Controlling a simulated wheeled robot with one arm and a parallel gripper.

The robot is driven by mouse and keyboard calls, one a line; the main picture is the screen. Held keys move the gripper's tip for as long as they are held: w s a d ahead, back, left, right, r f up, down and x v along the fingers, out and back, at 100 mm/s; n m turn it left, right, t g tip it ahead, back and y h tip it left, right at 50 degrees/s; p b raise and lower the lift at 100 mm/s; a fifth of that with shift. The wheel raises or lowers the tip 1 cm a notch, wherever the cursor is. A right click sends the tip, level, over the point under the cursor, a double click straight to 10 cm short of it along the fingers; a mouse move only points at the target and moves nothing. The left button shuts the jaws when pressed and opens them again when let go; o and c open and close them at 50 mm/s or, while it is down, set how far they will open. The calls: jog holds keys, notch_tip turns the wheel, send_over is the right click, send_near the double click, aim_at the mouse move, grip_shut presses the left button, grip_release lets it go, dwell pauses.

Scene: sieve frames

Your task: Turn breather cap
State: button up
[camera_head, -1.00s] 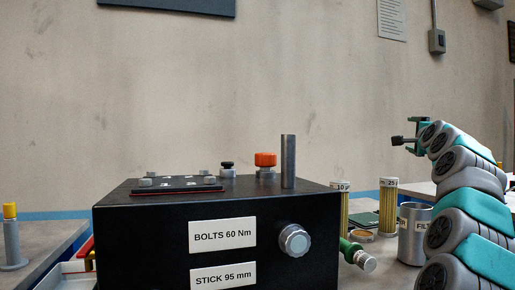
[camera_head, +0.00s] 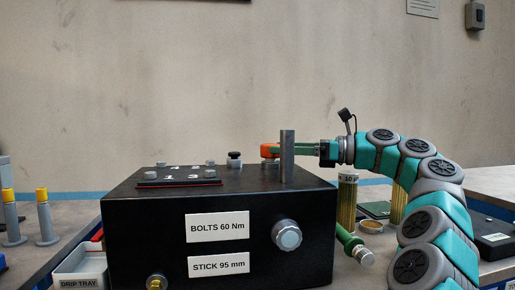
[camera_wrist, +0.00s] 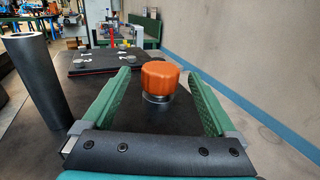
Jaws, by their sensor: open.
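The orange breather cap (camera_wrist: 161,76) sits upright on a metal neck on top of the black box (camera_head: 125,210). In the wrist view it stands between the two green fingers of my gripper (camera_wrist: 162,88), with a gap on each side. My gripper (camera_head: 275,150) is open and level, reaching in from the right at the cap's height. In the head view the fingers and a grey metal post partly hide the cap (camera_head: 267,151).
The grey post (camera_head: 287,157) stands close beside my gripper. A black knob (camera_head: 235,159) and a plate with bolts (camera_head: 178,180) are on the box top. A round silver knob (camera_head: 287,235) is on its front. A drip tray (camera_head: 82,270) lies at left.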

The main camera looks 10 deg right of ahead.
jog(key=b+x, duration=0.1)
jog(key=x, duration=0.5)
jog(key=shift+w+a, duration=0.15)
jog(key=shift+a, duration=0.05)
jog(key=shift+c, duration=0.4)
jog(key=c, duration=1.3)
jog(key=shift+r+p, duration=0.2)
jog(key=shift+p, duration=0.4)
